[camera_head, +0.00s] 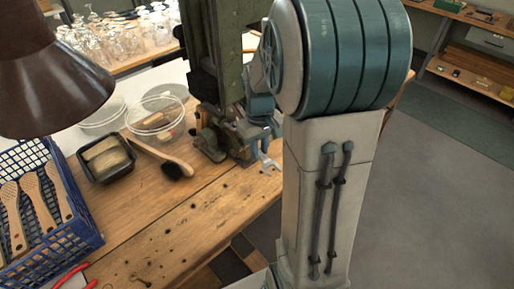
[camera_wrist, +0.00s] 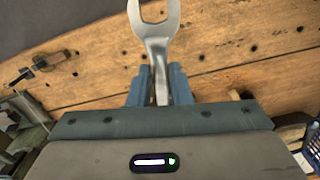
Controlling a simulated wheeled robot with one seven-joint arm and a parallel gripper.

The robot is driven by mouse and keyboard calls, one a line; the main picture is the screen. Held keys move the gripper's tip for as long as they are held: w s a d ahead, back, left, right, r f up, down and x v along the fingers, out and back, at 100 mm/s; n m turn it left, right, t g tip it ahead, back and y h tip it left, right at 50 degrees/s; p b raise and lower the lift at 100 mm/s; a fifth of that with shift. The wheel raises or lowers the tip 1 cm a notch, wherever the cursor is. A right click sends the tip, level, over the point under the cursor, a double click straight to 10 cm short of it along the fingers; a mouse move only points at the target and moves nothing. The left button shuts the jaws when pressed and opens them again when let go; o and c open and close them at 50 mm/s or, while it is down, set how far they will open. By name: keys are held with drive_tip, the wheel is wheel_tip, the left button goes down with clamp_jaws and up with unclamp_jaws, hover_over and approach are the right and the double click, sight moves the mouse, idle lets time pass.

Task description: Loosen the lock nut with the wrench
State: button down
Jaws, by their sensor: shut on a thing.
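A silver open-ended wrench (camera_wrist: 160,45) is held between the blue fingers of my gripper (camera_wrist: 160,88) in the wrist view. Its open jaw points away from my gripper, over the wooden bench top. In the head view the wrench (camera_head: 267,161) shows as a small pale jaw near the bench's right edge, just below the dark green machine (camera_head: 216,50). My gripper (camera_head: 258,140) is partly hidden there by my arm and the machine's lower parts. I cannot make out the lock nut in either view.
A blue crate (camera_head: 85,245) with wooden brush handles stands at the left. A black tray (camera_head: 108,172), a dark-bristled brush (camera_head: 160,156) and clear dishes (camera_head: 155,118) lie on the bench (camera_head: 180,225). A brown lamp shade (camera_head: 50,85) hangs at upper left. The front bench top is mostly clear.

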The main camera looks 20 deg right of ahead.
drive_tip(key=shift+w+d+n, duration=0.1)
drive_tip(key=shift+d+n, duration=0.3)
drive_tip(key=shift+d, duration=0.25)
drive_tip(key=shift+w+d+n, duration=0.2)
drive_tip(key=shift+d+n, duration=0.4)
drive_tip(key=shift+d, duration=0.05)
drive_tip(key=shift+w+d+n, duration=0.2)
drive_tip(key=shift+d+n, duration=0.4)
drive_tip(key=shift+d, duration=0.15)
drive_tip(key=shift+w+d+n, duration=0.6)
drive_tip(key=shift+d+n, duration=0.3)
drive_tip(key=shift+w+d+n, duration=0.55)
drive_tip(key=shift+d+n, duration=0.3)
drive_tip(key=shift+n, duration=0.05)
drive_tip(key=shift+a, duration=0.1)
drive_tip(key=shift+s+a+m, duration=0.55)
drive_tip(key=shift+a+m, duration=0.05)
drive_tip(key=shift+m, duration=0.1)
drive_tip(key=shift+r, duration=0.2)
